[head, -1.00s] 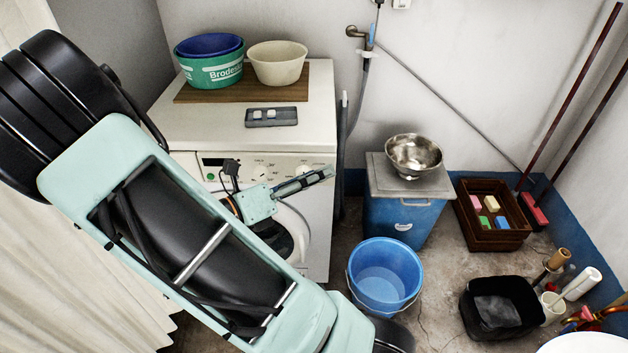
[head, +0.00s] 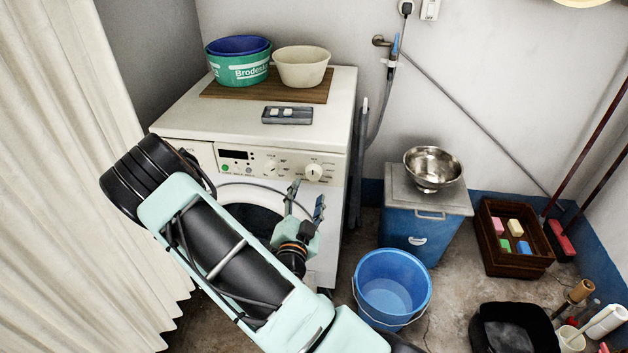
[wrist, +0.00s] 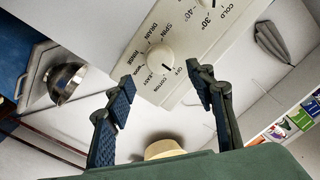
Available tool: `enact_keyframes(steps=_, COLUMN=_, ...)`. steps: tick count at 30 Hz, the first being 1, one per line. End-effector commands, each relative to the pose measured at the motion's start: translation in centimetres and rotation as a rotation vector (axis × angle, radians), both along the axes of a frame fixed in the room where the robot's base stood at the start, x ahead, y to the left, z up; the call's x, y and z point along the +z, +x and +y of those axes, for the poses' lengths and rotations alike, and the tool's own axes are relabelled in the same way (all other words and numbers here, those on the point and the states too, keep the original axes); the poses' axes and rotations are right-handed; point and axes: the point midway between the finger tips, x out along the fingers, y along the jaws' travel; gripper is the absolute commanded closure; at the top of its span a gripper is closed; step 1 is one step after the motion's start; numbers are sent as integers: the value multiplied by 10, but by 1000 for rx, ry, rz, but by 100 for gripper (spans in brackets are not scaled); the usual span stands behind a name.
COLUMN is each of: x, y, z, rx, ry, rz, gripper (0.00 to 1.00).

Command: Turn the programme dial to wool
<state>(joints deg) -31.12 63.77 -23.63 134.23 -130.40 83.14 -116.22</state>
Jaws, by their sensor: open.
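The programme dial (head: 314,172) is the white round knob at the right of the washing machine's (head: 335,225) front panel. In the wrist view the dial (wrist: 160,58) is ringed by labels including SPIN, DRAIN, RINSE, EASY, COTTON and OFF; the wool label is hard to read. A small dark mark on the knob points toward the OFF and COTTON side. My gripper (head: 306,197) is just below the dial in the head view, fingers pointing up at the panel. In the wrist view my open gripper (wrist: 161,74) has a finger on each side of the dial, apart from it.
A second knob (head: 271,167) with temperature labels sits left of the dial. Tubs (head: 238,70) and a small grey tray (head: 287,115) stand on the machine. A blue bin with a steel bowl (head: 433,167) and a blue bucket (head: 392,285) stand to the right.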

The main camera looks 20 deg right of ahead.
Motion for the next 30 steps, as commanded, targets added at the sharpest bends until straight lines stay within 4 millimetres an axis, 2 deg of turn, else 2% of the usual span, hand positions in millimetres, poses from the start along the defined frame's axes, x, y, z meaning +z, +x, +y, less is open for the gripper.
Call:
enact_keyframes(steps=3, x=-1, y=20, z=-16, rx=-4, ry=1, rz=-4, gripper=50)
enact_keyframes(steps=10, x=0, y=50, z=-34, rx=-3, ry=3, rz=-4, gripper=50)
enact_keyframes(steps=15, x=0, y=59, z=-40, rx=-2, ry=2, rz=-2, gripper=50)
enact_keyframes(steps=23, x=1, y=60, z=-41, rx=-1, ry=2, rz=-1, gripper=50)
enact_keyframes(steps=30, x=0, y=60, z=-41, rx=-1, ry=2, rz=-2, gripper=74)
